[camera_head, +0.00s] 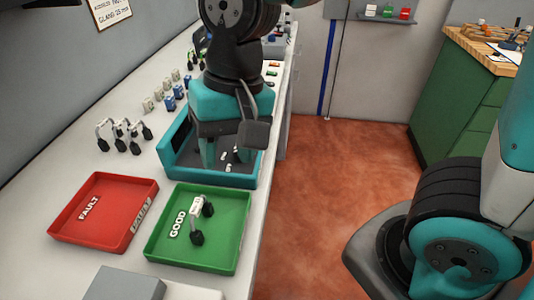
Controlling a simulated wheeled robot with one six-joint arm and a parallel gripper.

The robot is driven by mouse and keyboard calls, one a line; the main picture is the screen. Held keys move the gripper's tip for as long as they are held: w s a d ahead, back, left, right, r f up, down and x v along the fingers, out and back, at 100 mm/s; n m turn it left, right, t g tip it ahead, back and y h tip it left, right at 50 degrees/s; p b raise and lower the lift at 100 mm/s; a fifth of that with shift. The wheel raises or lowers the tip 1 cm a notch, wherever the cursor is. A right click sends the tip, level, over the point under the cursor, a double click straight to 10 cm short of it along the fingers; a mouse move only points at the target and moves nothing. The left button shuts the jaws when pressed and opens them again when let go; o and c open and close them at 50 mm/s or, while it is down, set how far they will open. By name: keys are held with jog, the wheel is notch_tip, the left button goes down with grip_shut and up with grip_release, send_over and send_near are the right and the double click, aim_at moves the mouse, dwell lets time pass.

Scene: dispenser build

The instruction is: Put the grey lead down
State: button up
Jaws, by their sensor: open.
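My gripper (222,157) points down into the teal-rimmed tray (222,180) in the middle of the bench. It is open, with its teal fingers apart. Small white and dark pieces (227,168) lie on the tray floor by the fingertips; I cannot tell whether they are the grey lead. A lead with a white tag and dark plugs (197,237) lies in the green GOOD tray (159,254). Similar leads (104,144) stand on the bench at the left. None of them is clearly the grey one.
The red FAULT tray (118,184) is empty. A grey box (125,284) stands at the front edge of view. Several small blue and pale blocks (169,103) stand behind the leads. A green cabinet (455,100) is across the open red floor (330,190).

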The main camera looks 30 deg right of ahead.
jog(key=s+d+r+n+y, duration=0.1)
jog(key=s+d+r+n, duration=0.1)
jog(key=s+n, duration=0.4)
jog(key=shift+s+d+n+t+y, duration=0.25)
jog(key=shift+d+n+t+y, duration=0.05)
jog(key=shift+d+n, duration=0.5)
